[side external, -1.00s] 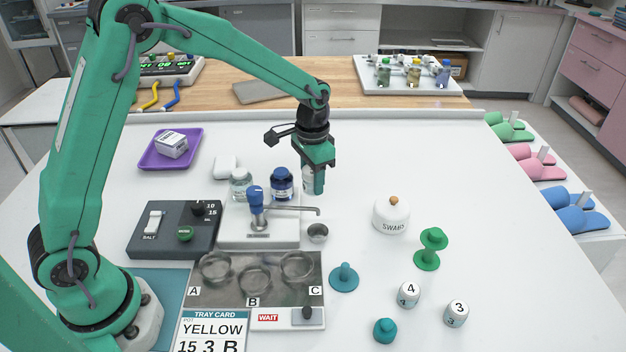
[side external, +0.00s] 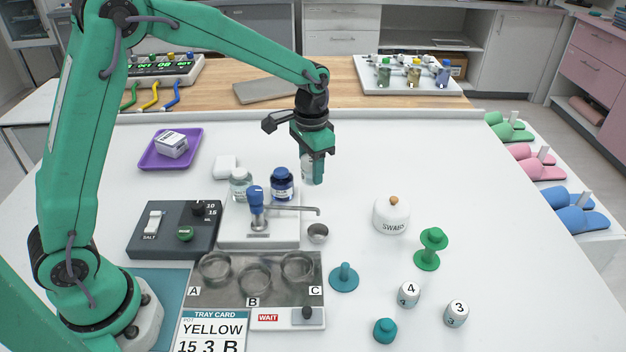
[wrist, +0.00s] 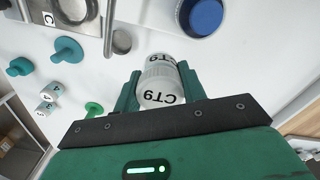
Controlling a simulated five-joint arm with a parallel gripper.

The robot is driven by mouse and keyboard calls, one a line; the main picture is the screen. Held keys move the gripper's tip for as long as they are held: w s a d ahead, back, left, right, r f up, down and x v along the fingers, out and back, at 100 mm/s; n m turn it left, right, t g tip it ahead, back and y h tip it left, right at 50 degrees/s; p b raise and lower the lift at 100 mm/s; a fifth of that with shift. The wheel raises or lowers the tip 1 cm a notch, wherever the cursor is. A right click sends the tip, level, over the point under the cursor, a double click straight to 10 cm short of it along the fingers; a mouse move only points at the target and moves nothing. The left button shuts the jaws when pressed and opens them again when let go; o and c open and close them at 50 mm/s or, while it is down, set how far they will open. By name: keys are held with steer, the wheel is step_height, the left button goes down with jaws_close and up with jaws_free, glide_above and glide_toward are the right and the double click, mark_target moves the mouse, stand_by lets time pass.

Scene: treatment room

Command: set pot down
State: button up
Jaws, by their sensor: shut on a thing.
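My gripper (side external: 314,158) is shut on a small whitish pot (side external: 308,173), behind and to the right of the blue-capped jar (side external: 282,185). In the wrist view the pot (wrist: 158,82) lies between the two green fingers of my gripper (wrist: 160,88) and bears the marking CT9. In the side view a finger hides part of the pot. I cannot tell whether its base touches the white table (side external: 390,150).
A clear jar (side external: 240,184) stands left of the blue-capped jar, behind the tap unit (side external: 258,232). The white SWABS pot (side external: 391,216) and green spool (side external: 430,248) stand front right. The table right of my gripper is clear.

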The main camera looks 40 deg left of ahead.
steer(key=s+a+r+n, duration=0.3)
steer(key=s+a+r, duration=0.2)
steer(key=s+r, duration=0.1)
steer(key=shift+s+r, duration=0.25)
steer(key=shift+r, duration=0.65)
steer(key=shift+w, duration=0.1)
steer(key=w+d+f+m, duration=0.2)
steer(key=w+d+f, duration=0.1)
steer(key=w+d, duration=0.5)
steer(key=w+d+f+m, duration=0.1)
steer(key=w+d+f, duration=0.4)
steer(key=d, duration=0.4)
steer(key=w+a+f, duration=0.2)
steer(key=a, duration=0.1)
steer(key=w+a+f, duration=0.2)
steer(key=w+a, duration=0.1)
steer(key=w+a+f, duration=0.1)
steer(key=w+a, duration=0.2)
steer(key=shift+w+a+f, duration=0.1)
steer(key=shift+w+f, duration=0.1)
steer(key=shift+f, duration=2.2)
steer(key=shift+f, duration=0.15)
